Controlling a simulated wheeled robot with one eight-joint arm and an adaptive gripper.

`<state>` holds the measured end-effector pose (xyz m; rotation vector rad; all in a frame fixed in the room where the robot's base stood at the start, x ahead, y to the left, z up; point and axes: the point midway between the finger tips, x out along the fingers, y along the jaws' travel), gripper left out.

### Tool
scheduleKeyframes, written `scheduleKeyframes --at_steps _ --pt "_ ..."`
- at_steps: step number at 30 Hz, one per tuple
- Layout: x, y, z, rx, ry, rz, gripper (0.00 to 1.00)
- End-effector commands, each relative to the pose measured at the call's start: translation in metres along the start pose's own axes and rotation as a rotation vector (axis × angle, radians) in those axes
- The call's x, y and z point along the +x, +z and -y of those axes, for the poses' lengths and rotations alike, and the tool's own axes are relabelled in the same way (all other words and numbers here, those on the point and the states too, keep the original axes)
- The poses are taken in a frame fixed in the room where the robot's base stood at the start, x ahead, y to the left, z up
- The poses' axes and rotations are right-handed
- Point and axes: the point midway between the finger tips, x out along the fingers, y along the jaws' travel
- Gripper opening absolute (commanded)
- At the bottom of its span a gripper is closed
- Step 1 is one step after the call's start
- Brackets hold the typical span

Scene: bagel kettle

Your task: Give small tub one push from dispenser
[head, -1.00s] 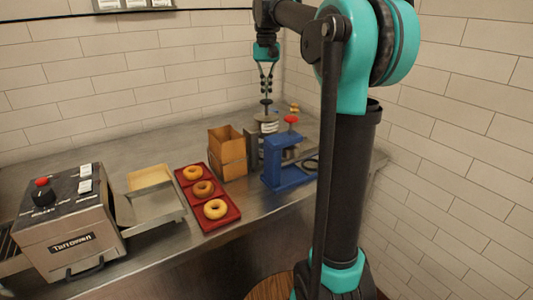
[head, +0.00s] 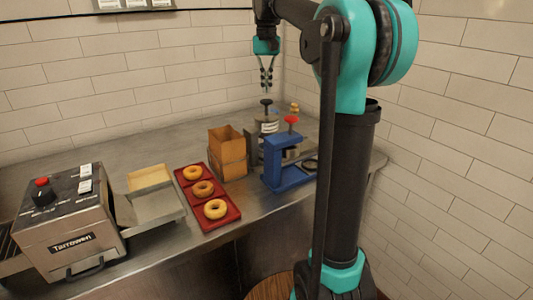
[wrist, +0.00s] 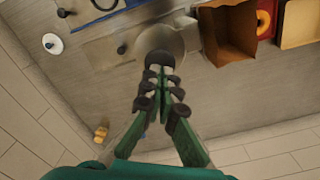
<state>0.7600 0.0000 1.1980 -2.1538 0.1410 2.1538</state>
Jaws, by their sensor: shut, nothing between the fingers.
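The dispenser (head: 266,124) is a grey metal canister with a pale label and a black pump knob on top, standing at the back of the counter. In the wrist view its round lid (wrist: 170,38) lies just beyond my fingertips. My gripper (head: 267,88) is shut and empty, pointing down above the pump knob with a small gap. It also shows in the wrist view (wrist: 157,75), where the fingers hide part of the dispenser's top. I cannot make out the small tub for certain in either view.
A blue press (head: 287,165) with a red knob stands just in front of the dispenser. An open cardboard box (head: 229,158), a red tray (head: 231,215) of bagels and a toaster (head: 68,225) are to the left.

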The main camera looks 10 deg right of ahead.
Motion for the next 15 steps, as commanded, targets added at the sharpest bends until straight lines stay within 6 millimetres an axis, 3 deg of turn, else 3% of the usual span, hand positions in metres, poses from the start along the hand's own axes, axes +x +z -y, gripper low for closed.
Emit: scheduleKeyframes --at_steps 15 --pt "-0.047 0.0 0.0 0.0 0.0 0.0 0.0"
